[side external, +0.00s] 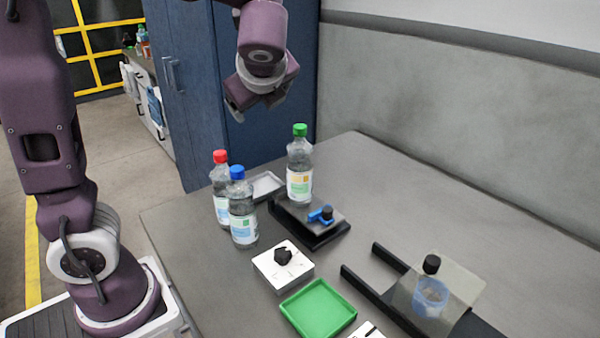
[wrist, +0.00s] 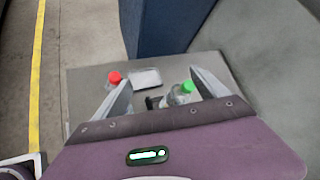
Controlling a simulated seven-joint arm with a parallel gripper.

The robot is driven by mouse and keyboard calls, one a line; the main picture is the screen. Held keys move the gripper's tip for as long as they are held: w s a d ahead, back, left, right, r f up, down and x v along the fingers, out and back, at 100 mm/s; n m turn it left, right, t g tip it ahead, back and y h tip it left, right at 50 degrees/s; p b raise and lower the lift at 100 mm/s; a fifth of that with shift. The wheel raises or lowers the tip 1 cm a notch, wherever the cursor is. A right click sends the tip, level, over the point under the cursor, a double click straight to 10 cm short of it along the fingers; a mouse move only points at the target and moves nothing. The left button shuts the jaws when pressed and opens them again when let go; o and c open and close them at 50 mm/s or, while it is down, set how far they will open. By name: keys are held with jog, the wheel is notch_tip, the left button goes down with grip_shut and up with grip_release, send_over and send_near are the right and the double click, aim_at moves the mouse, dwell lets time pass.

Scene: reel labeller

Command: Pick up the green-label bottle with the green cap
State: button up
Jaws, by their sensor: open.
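The bottle with the green cap (side external: 300,168) stands upright at the back of the table, at the far side of a black block-like stand. Its label is green and yellow-orange. In the wrist view the green-capped bottle (wrist: 182,93) shows between my fingers, nearer the right one, and is partly hidden by my gripper body. My gripper (side external: 258,108) is open and empty, high above the table and up and left of the green cap. In the wrist view my two fingers (wrist: 160,88) are spread wide apart.
A red-capped bottle (side external: 221,188) and a blue-capped bottle (side external: 242,210) stand close together to the left. A blue clamp-like part (side external: 321,214) lies on the black stand (side external: 312,235). A white scale-like box (side external: 283,268), a green tray (side external: 318,309) and a dark-capped container (side external: 431,290) sit nearer the front.

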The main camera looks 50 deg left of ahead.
aim_at(299, 171)
jog(key=w+m+t+y, duration=0.2)
jog(key=w+m, duration=0.5)
jog(key=w, duration=0.1)
jog(key=f, duration=1.9)
jog(key=shift+w+d+f, duration=0.2)
jog(key=shift+w+f, duration=0.1)
jog(key=shift+w, duration=0.05)
jog(key=x, duration=0.7)
jog(key=shift+w+d+f, duration=0.2)
jog(key=shift+w+f, duration=0.05)
jog(key=shift+w, duration=0.05)
jog(key=shift+r, duration=0.1)
grip_shut()
